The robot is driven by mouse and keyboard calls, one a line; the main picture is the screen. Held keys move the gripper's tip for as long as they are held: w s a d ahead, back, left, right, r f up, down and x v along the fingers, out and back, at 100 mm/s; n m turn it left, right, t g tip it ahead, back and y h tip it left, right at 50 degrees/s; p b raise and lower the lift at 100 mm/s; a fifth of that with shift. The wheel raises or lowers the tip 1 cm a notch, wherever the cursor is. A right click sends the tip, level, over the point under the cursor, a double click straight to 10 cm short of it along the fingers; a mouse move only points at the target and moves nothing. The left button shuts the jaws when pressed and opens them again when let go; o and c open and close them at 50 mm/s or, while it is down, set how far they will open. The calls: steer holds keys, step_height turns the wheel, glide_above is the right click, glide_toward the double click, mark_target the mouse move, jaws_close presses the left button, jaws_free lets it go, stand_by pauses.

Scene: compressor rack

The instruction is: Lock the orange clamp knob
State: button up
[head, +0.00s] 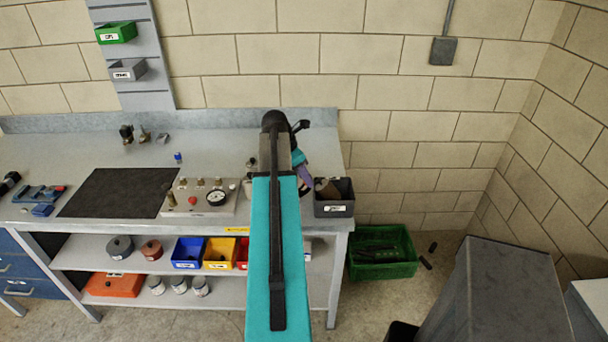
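I cannot make out an orange clamp knob in the head view. A grey panel block (178,209) on the bench carries a round white-faced gauge (216,197), a red knob (192,200) and several small brass fittings. My teal arm rises through the middle of the view and hides the bench behind it, right of the panel. My gripper cannot be made out; it seems hidden behind the arm.
A dark mat (113,193) lies left of the panel. A black bin (335,205) stands at the bench's right end. Coloured bins and an orange case (113,284) sit on lower shelves. A green crate (385,268) and a grey cabinet (490,295) stand to the right.

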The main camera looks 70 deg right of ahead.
jaws_close()
steer(key=shift+d, duration=0.1)
